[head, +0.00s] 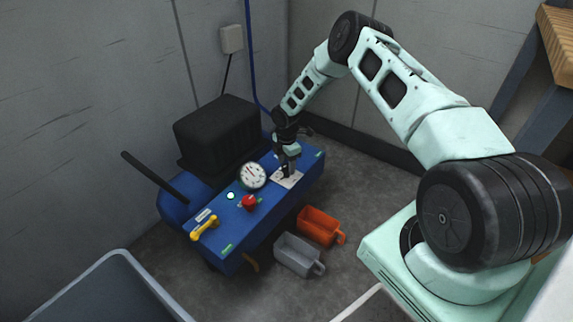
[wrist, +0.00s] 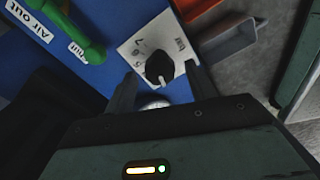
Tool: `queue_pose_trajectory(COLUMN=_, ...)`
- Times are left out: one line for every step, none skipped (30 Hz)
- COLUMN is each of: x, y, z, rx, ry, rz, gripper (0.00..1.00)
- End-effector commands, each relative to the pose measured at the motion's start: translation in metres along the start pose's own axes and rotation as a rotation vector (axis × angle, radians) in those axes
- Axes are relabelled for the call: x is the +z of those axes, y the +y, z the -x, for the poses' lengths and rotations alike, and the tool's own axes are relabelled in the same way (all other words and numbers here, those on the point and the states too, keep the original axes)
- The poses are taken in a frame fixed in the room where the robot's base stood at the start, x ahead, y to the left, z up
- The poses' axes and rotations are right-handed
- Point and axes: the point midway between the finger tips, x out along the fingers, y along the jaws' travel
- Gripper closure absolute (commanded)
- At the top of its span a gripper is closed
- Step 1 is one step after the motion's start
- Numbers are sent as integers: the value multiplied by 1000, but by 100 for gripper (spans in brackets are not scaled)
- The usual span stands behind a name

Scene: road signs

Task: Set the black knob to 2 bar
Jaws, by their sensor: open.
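The black knob (wrist: 158,66) sits on a white scale plate (wrist: 136,50) in the wrist view. The plate has print on it, including a "5" near the knob's left side; which mark the knob points at is not readable. My gripper (wrist: 161,74) is open, with one finger on each side of the knob's near part; whether the fingers touch it cannot be told. In the head view my gripper (head: 288,173) is over the plate (head: 294,182) on the blue panel (head: 271,200) and hides the knob. A round white gauge (head: 254,175) stands left of it; its reading is too small to tell.
A red knob (head: 249,202), a lit button (head: 231,196) and a yellow handle (head: 204,228) are on the panel's left part. A green handle (wrist: 86,38) shows in the wrist view. Orange (head: 318,226) and grey (head: 298,256) bins stand on the floor in front.

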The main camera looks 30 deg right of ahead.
Motion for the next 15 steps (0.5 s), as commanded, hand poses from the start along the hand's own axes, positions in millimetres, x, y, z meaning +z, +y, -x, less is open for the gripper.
queue_pose_trajectory(x=1, y=1, z=14, rx=4, ry=-1, rz=0, gripper=44)
queue_pose_trajectory(x=1, y=1, z=20, rx=4, ry=-1, rz=1, gripper=44)
queue_pose_trajectory(x=0, y=1, z=29, rx=4, ry=-1, rz=1, gripper=44)
queue_pose_trajectory(x=1, y=2, z=37, rx=5, ry=-2, rz=1, gripper=44)
queue_pose_trajectory(x=1, y=1, z=44, rx=4, ry=-2, rz=1, gripper=44)
queue_pose_trajectory(x=1, y=1, z=54, rx=4, ry=-2, rz=1, gripper=44)
queue_pose_trajectory(x=1, y=1, z=61, rx=3, ry=-2, rz=1, gripper=44)
queue_pose_trajectory(x=1, y=1, z=68, rx=3, ry=-2, rz=1, gripper=44)
queue_pose_trajectory(x=1, y=1, z=78, rx=4, ry=-2, rz=1, gripper=44)
queue_pose_trajectory(x=1, y=1, z=84, rx=3, ry=-2, rz=1, gripper=44)
queue_pose_trajectory(x=1, y=1, z=91, rx=4, ry=-2, rz=1, gripper=44)
queue_pose_trajectory(x=1, y=1, z=101, rx=4, ry=-2, rz=0, gripper=44)
queue_pose_trajectory(x=1, y=1, z=107, rx=4, ry=-1, rz=-1, gripper=44)
queue_pose_trajectory(x=1, y=1, z=114, rx=3, ry=-2, rz=0, gripper=44)
queue_pose_trajectory(x=1, y=1, z=121, rx=3, ry=-1, rz=0, gripper=44)
